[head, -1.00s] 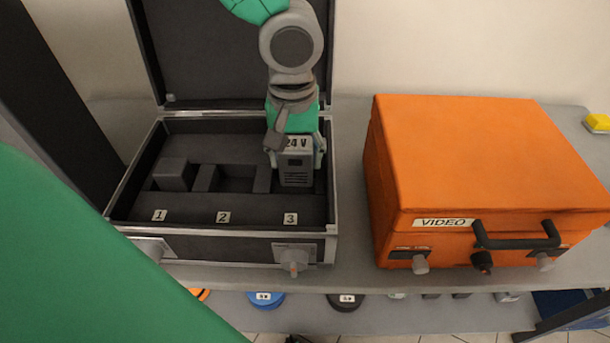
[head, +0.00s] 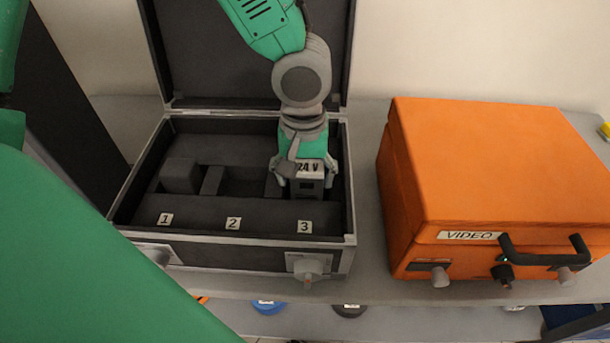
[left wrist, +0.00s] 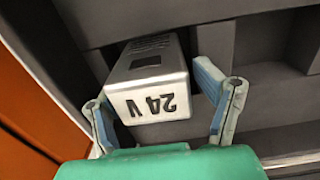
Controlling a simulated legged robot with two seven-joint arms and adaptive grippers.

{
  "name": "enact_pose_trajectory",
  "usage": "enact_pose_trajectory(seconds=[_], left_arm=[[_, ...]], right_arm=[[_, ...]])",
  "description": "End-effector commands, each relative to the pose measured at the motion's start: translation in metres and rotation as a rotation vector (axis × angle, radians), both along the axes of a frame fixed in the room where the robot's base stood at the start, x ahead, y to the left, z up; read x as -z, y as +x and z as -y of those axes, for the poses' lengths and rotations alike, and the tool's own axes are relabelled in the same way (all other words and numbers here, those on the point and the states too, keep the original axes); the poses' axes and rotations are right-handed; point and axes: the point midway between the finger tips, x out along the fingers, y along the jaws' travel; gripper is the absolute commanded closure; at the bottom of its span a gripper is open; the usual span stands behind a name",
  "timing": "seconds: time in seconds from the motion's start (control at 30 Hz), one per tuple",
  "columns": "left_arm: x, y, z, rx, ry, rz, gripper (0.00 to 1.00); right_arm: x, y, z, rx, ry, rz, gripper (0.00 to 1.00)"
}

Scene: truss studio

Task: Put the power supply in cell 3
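The power supply (head: 309,181), a grey box with a "24 V" label, stands upright in the case (head: 128,196) at cell 3, behind the "3" tag (head: 304,227). Its lower part is hidden by the foam ledge. My left gripper (head: 303,176) is above it with the fingers spread on either side. In the left wrist view, the power supply (left wrist: 150,85) is between the fingers of my left gripper (left wrist: 160,105), with a gap visible at the right finger. My right gripper is not in view.
Cells 1 and 2, with tags (head: 165,219) and (head: 233,223), lie to the left; a dark block (head: 181,175) sits at cell 1. The raised case lid (head: 190,60) stands behind. An orange VIDEO case (head: 490,170) stands to the right on the grey bench.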

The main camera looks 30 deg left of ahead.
Motion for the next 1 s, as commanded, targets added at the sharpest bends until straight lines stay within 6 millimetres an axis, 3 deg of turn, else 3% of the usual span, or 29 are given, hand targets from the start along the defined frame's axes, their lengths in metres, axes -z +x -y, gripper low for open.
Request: enact_pose_trajectory(seconds=[0.47, 0.57, 1.0], left_arm=[[-0.005, 0.000, -0.001, -0.001, 0.000, 0.001, 0.30], [-0.017, 0.000, -0.001, -0.003, 0.000, 0.005, 0.30], [-0.106, 0.000, -0.001, -0.003, 0.002, 0.003, 0.30]], right_arm=[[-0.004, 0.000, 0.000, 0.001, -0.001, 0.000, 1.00], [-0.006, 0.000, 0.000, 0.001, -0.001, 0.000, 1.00], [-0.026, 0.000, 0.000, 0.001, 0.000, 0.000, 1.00]])
